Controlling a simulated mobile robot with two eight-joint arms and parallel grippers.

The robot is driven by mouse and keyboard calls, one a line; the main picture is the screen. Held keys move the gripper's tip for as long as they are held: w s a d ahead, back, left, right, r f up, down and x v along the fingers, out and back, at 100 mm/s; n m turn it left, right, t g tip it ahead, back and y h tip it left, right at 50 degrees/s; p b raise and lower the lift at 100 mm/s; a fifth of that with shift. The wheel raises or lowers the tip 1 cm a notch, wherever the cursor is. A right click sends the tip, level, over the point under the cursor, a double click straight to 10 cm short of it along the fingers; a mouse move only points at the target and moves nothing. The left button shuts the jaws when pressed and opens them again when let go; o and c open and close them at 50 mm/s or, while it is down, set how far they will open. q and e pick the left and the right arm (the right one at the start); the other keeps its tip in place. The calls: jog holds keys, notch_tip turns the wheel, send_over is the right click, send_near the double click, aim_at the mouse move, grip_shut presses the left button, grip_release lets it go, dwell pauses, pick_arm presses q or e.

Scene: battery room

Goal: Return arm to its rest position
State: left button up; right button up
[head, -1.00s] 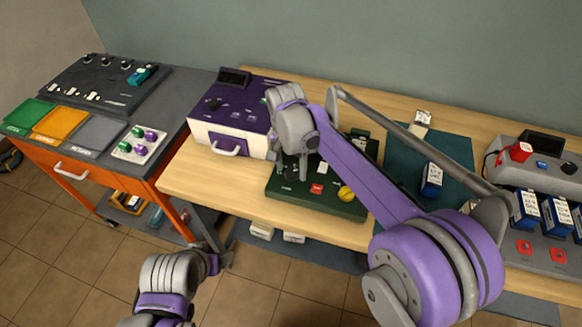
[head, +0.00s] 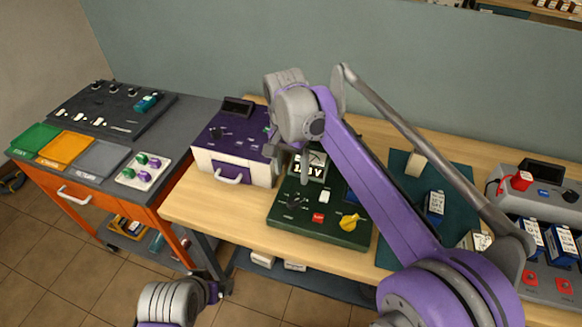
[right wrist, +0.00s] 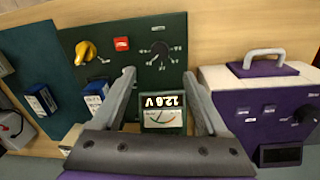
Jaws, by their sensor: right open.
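My right gripper (head: 288,165) is open and empty above the dark green tester panel (head: 325,234) in the head view. In the right wrist view my right gripper (right wrist: 158,76) has its fingers spread, with the lit meter (right wrist: 163,112) showing between them. The panel has a yellow knob (head: 349,222), a red button (head: 318,217) and a black dial (right wrist: 160,48). No contact shows between the fingers and the panel. My left gripper (head: 212,291) is low in front of the bench; its jaws are too unclear to judge.
A purple case (head: 232,140) with a white front stands left of the panel. A teal mat (head: 397,178) with a blue battery (head: 435,205) lies right. A charger (head: 535,183) stands farther right. An orange cart (head: 125,205) stands left. Bare wood (head: 240,213) shows in front.

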jog(key=s+d+f+n+t, duration=0.3)
jog(key=s+d, duration=0.8)
jog(key=d, duration=0.1)
jog(key=s+d+f+n+t, duration=0.1)
jog(key=s+d+f, duration=0.2)
jog(key=s, duration=0.3)
jog(key=s+d+f+n+t, duration=0.1)
jog(key=s+d+f, duration=0.1)
jog(key=s+f, duration=0.3)
jog(key=shift+s+d+f+n+t+y, duration=0.3)
jog(key=shift+s+d+n, duration=0.1)
jog(key=shift+s, duration=0.3)
